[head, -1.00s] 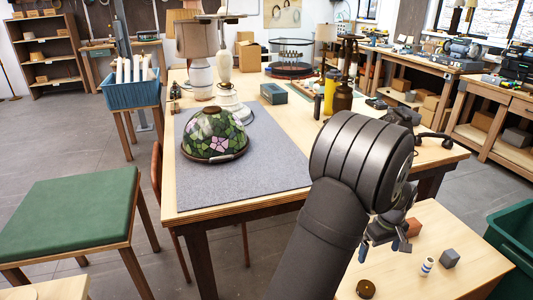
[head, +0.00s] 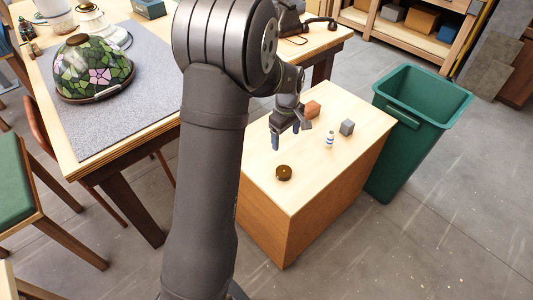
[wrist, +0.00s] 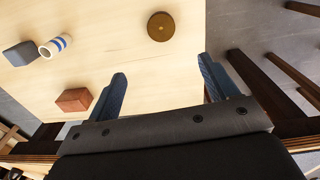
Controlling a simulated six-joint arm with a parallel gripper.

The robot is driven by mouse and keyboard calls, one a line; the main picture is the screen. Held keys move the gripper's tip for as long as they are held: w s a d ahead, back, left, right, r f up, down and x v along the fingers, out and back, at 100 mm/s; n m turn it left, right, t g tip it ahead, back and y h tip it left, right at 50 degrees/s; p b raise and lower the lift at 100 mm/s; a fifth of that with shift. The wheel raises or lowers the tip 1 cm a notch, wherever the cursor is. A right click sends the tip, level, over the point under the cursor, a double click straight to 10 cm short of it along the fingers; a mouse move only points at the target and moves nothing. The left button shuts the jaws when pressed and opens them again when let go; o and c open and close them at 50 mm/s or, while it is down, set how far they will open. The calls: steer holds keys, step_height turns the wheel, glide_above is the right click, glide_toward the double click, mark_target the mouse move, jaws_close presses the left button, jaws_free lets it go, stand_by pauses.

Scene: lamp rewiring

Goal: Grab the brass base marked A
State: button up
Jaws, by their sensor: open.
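A round, flat, dark brass piece (head: 284,173) lies on the light wooden top of a low cabinet. It also shows in the wrist view as a brown disc (wrist: 161,27), ahead of and between the lines of my fingers. No letter A can be read on it. My gripper (head: 286,139) is open and empty above the cabinet top, behind the brass piece in the head view. Its two blue fingers (wrist: 160,90) stand wide apart in the wrist view, with bare wood between them.
A brown block (head: 312,109), a blue-and-white striped cylinder (head: 329,138) and a grey cube (head: 347,128) lie on the same top. A green bin (head: 418,110) stands to its right. A stained-glass lampshade (head: 94,70) sits on the workbench mat (head: 150,105).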

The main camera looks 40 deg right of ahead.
steer(key=n, duration=0.2)
steer(key=n+h, duration=0.4)
steer(key=n, duration=1.3)
glide_toward(284, 170)
steer(key=f, duration=0.2)
steer(key=shift+s+d+f+t, duration=0.2)
steer(key=shift+s+f+t, duration=0.15)
steer(key=shift+f+t, duration=0.05)
steer(key=shift+d+x, duration=0.2)
steer(key=shift+x, duration=2.7)
steer(key=shift+r, duration=0.1)
steer(key=c, duration=1.3)
